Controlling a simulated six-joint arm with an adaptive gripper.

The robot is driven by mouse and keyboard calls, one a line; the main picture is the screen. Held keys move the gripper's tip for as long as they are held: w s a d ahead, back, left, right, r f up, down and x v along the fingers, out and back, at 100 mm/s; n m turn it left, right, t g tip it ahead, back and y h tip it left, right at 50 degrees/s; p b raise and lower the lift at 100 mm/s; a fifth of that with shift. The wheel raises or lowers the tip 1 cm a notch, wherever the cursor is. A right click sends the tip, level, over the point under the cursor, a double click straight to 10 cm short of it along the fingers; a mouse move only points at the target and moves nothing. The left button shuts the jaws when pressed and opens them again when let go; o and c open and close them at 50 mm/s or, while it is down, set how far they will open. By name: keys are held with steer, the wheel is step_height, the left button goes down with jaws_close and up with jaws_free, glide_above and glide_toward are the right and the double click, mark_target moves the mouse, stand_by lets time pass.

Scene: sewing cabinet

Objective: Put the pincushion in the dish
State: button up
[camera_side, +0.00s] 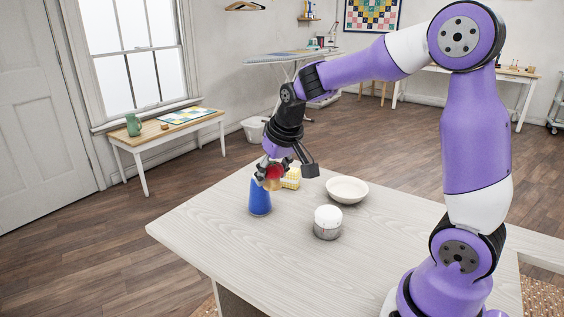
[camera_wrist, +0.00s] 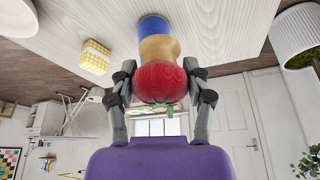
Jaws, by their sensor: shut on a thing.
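The pincushion, a red tomato-like ball (camera_side: 273,171) on a tan waisted base, is between the fingers of my gripper (camera_side: 271,174). In the wrist view the pincushion (camera_wrist: 159,82) fills the gap between both fingers (camera_wrist: 160,92), with a bit of green at its near end. My gripper is shut on the red part. Whether the base touches the table cannot be told. The dish (camera_side: 347,190), a shallow off-white bowl, stands on the table to the right of my gripper and looks empty. A pale rim at the wrist view's upper left corner seems to be the dish.
A blue cone (camera_side: 260,198) stands close beside the pincushion. A yellow checked block (camera_side: 291,179) sits between the pincushion and the dish. A white lidded jar (camera_side: 328,223) stands in front of the dish. The table's front left (camera_side: 205,228) is bare.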

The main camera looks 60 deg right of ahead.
steer(key=s+d+m+g+h, duration=0.1)
steer(key=s+d+m, duration=0.35)
steer(key=d, duration=0.55)
glide_above(344, 192)
steer(key=s+a, duration=0.1)
steer(key=a, duration=0.1)
steer(key=f, duration=0.6)
steer(key=shift+d+f, duration=0.2)
steer(key=shift+d, duration=0.05)
steer(key=shift+s+d+f, duration=0.1)
steer(key=shift+d+f, duration=0.1)
steer(key=shift+f, duration=1.95)
steer(key=shift+f, duration=0.1)
steer(key=o, duration=1.1)
steer(key=shift+o, duration=0.2)
